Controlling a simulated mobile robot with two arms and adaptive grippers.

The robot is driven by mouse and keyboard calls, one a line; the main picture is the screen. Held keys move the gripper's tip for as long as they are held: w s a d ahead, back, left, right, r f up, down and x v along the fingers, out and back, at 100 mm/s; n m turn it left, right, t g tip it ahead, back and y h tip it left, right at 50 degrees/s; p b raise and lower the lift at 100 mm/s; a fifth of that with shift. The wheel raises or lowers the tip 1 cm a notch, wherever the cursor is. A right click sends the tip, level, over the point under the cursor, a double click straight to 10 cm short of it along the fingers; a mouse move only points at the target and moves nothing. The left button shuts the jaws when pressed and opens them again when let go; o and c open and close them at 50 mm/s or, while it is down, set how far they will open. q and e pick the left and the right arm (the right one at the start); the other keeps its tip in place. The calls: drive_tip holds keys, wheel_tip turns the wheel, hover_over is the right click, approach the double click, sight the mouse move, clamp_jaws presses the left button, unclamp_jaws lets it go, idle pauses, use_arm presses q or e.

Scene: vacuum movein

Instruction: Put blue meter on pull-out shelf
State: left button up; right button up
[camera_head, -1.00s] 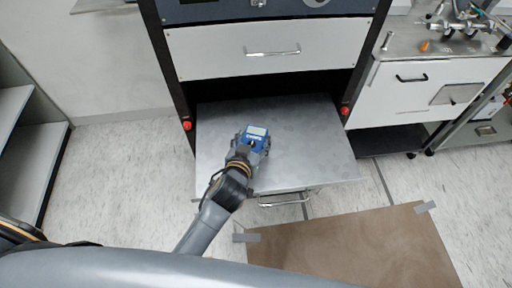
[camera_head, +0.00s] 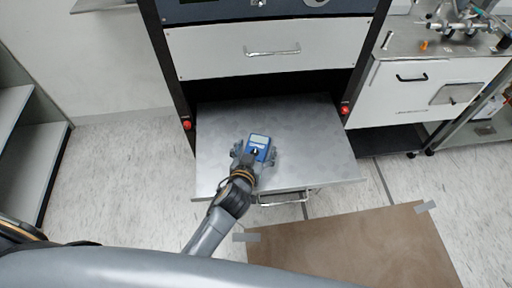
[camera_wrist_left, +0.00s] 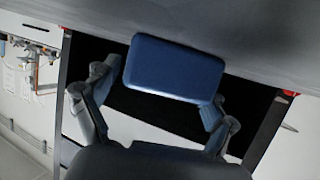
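The blue meter (camera_head: 262,142), with a pale display on its face, is at the middle of the grey metal pull-out shelf (camera_head: 310,130). My left gripper (camera_head: 254,154) is at the meter, with its fingers spread on either side. The wrist view shows the blue back of the meter (camera_wrist_left: 175,68) between the spread left gripper fingers (camera_wrist_left: 160,95), close to the shelf surface (camera_wrist_left: 260,35) at the top. The fingers look apart from its sides, though contact at the lower right corner is hard to judge. My right gripper is not in view.
A closed white drawer (camera_head: 270,48) is above the shelf, and a lower drawer handle (camera_head: 283,199) shows below its front edge. A brown mat (camera_head: 350,250) lies on the floor. A white cabinet (camera_head: 425,90) stands at right. The shelf is otherwise clear.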

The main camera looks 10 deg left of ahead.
use_arm(q)
drive_tip(key=shift+r, duration=0.1)
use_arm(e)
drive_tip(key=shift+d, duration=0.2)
use_arm(q)
drive_tip(key=shift+s, duration=0.2)
drive_tip(key=b+v, duration=0.1)
drive_tip(key=v, duration=0.9)
drive_tip(key=shift+s+r, duration=0.2)
drive_tip(key=shift+s, duration=0.05)
drive_tip(key=shift+s+r, duration=0.3)
drive_tip(key=shift+s, duration=0.15)
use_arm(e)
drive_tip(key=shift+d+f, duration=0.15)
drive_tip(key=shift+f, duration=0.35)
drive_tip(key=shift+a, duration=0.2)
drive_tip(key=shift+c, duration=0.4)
